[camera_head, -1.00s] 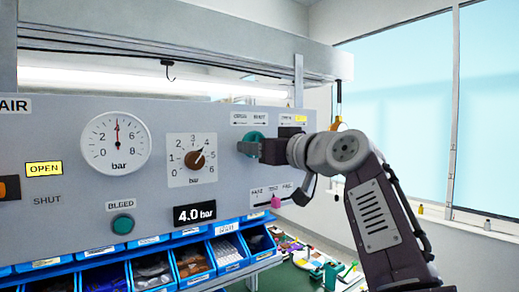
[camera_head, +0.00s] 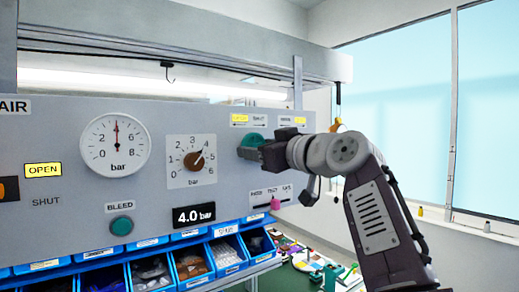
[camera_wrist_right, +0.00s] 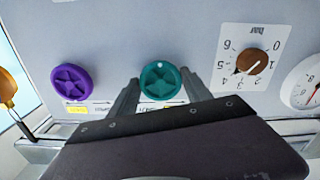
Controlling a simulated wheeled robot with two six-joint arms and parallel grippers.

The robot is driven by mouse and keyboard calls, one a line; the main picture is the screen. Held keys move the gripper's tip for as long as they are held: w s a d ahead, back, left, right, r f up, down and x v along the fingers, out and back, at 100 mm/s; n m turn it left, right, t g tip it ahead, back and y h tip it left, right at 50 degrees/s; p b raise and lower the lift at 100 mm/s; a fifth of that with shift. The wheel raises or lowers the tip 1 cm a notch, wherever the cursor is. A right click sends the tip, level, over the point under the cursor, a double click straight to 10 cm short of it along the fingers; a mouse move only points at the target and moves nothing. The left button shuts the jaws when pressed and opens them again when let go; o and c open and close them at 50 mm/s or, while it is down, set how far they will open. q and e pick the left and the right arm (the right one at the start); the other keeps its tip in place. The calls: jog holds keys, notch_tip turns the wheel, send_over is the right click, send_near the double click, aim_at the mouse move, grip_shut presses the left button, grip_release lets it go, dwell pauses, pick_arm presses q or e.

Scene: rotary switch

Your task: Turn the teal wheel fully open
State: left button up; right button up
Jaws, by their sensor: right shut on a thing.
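The teal wheel (camera_head: 252,141) is on the grey panel, partly hidden by my right gripper in the head view. In the right wrist view the teal wheel (camera_wrist_right: 160,80) sits between the two fingers, one on each side. My right gripper (camera_head: 264,152) is shut on its rim. The label above the wheel has its left field, OPEN (camera_head: 239,119), lit yellow; the SHUT field (camera_head: 260,119) beside it is unlit. My left gripper is not in view.
A purple wheel (camera_wrist_right: 72,81) is beside the teal one in the wrist view. The brown knob (camera_head: 194,160) points near 4, and the display (camera_head: 194,214) reads 4.0 bar. A pink-tipped lever (camera_head: 275,203) is below my gripper. Blue bins (camera_head: 227,230) line the panel's foot.

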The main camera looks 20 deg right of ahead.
jog(key=o, duration=1.4)
jog(key=shift+w, duration=0.1)
jog(key=shift+c, duration=0.2)
jog(key=b+v, duration=0.3)
jog(key=v, duration=0.6)
